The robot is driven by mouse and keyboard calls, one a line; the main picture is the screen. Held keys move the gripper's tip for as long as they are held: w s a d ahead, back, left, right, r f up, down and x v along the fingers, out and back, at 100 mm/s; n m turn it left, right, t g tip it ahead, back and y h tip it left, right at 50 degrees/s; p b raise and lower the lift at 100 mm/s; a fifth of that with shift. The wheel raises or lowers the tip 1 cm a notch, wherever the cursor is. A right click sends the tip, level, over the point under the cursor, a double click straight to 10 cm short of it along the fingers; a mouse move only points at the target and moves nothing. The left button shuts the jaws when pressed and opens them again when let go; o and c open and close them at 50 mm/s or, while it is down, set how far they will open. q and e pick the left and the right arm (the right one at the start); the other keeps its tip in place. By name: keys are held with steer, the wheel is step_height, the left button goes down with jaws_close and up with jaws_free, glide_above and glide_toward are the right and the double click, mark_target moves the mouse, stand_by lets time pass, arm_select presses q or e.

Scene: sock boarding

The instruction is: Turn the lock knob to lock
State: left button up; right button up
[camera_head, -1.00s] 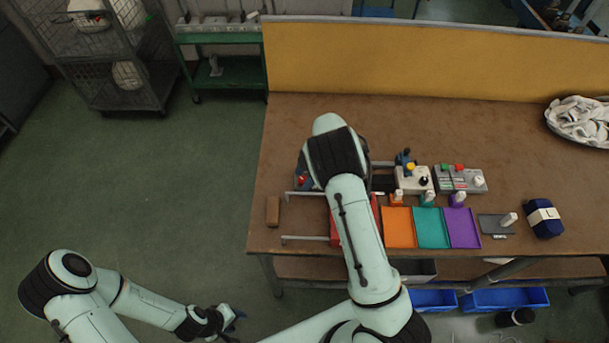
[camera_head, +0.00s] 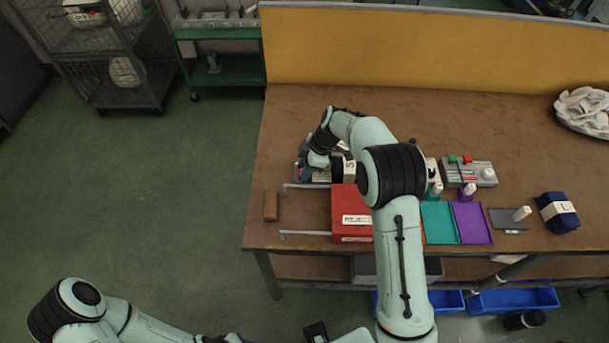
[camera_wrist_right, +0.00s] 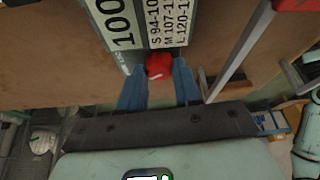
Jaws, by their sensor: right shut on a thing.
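The red knob (camera_wrist_right: 158,66) shows in the right wrist view, at the near end of a grey device with a printed size label (camera_wrist_right: 148,20). My right gripper (camera_wrist_right: 159,84) has its two blue fingers on either side of the knob and is shut on it. In the head view my right gripper (camera_head: 305,172) is at the device on the left part of the table; the arm and wrist hide the knob there. The knob's pointing direction cannot be made out. My left gripper (camera_head: 228,338) is at the bottom edge of the head view, mostly cut off.
A red box (camera_head: 351,205) labelled REJECT stands in front of the device, beside metal rails (camera_head: 305,234). A brown block (camera_head: 270,206) lies to the left. Teal (camera_head: 439,224) and purple (camera_head: 472,223) trays and a dark blue bundle (camera_head: 558,212) are to the right.

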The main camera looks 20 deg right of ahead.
steer(key=m+t+b, duration=0.1)
steer(key=m+b, duration=0.1)
steer(key=m, duration=0.1)
steer(key=shift+h, duration=0.3)
steer(key=shift+s+a+m+t+b, duration=0.1)
steer(key=shift+m+t+b, duration=0.25)
steer(key=shift+m, duration=0.45)
steer(key=shift+r+m+h, duration=0.1)
steer(key=shift+m+h, duration=0.4)
steer(key=shift+m, duration=0.4)
arm_select(q)
steer(key=shift+s+f+p, duration=0.15)
steer(key=shift+s+f, duration=0.2)
steer(key=shift+f, duration=0.5)
steer(key=shift+s+f+p, duration=0.15)
steer(key=shift+s+f, duration=0.2)
steer(key=shift+f, duration=0.5)
arm_select(e)
steer(key=shift+a+m+t+h, duration=0.15)
steer(key=shift+m+t+h, duration=0.45)
steer(key=shift+m, duration=1.3)
steer(key=o, duration=1)
steer(key=shift+s, duration=0.1)
arm_select(q)
steer(key=shift+r, duration=0.15)
arm_select(e)
steer(key=shift+o, duration=0.2)
